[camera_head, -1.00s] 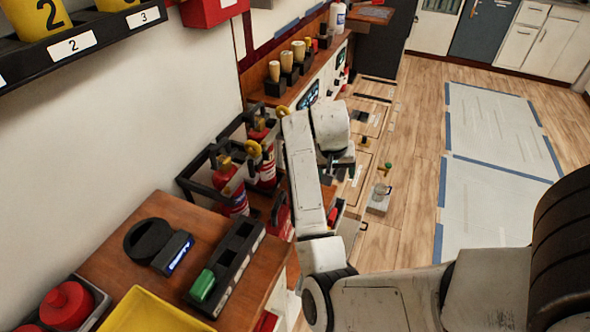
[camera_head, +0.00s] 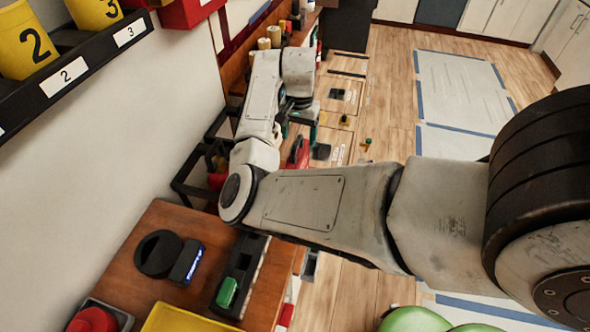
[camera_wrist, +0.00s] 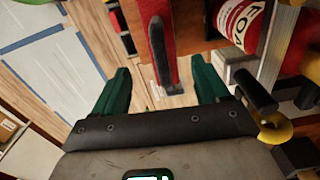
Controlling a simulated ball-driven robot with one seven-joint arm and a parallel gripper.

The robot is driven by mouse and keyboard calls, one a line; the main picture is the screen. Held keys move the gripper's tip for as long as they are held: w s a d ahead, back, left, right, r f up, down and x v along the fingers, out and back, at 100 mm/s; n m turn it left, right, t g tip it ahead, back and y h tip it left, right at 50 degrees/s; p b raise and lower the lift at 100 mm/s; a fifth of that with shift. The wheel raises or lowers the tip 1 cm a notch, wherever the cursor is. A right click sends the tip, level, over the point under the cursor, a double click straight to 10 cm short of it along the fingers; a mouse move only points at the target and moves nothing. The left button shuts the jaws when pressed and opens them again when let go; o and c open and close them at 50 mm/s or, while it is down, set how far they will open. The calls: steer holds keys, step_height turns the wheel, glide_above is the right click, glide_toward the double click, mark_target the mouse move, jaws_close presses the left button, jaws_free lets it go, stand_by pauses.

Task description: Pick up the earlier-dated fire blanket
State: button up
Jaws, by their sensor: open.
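A red, upright, narrow item with a black strap-like handle (camera_wrist: 163,60) shows in the wrist view between my gripper's two green fingers (camera_wrist: 162,76). It may be a fire blanket, but I see no date on it. The fingers are apart, with a gap on each side of the item; I cannot tell how deep it sits between them. In the head view my gripper (camera_head: 300,122) is partly hidden by my arm, beside the shelf. A red item (camera_head: 298,153) shows just below it; I cannot tell whether it is the same one. No second blanket is clearly visible.
A red cylinder with a white label (camera_wrist: 240,20) stands close at the right in the wrist view. A black rack (camera_head: 190,185) is partly behind my arm. A wooden counter (camera_head: 135,285) holds a yellow tray (camera_head: 180,320). Floor (camera_head: 390,85) beyond is mostly clear.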

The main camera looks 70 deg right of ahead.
mark_target(299, 156)
steer(key=shift+w+a+f, duration=0.1)
steer(key=shift+a+f, duration=0.05)
steer(key=shift+f, duration=1.75)
steer(key=shift+w+a+f, duration=0.1)
steer(key=shift+a+f, duration=0.05)
steer(key=shift+f, duration=1.7)
jaws_close()
steer(key=shift+r, duration=0.1)
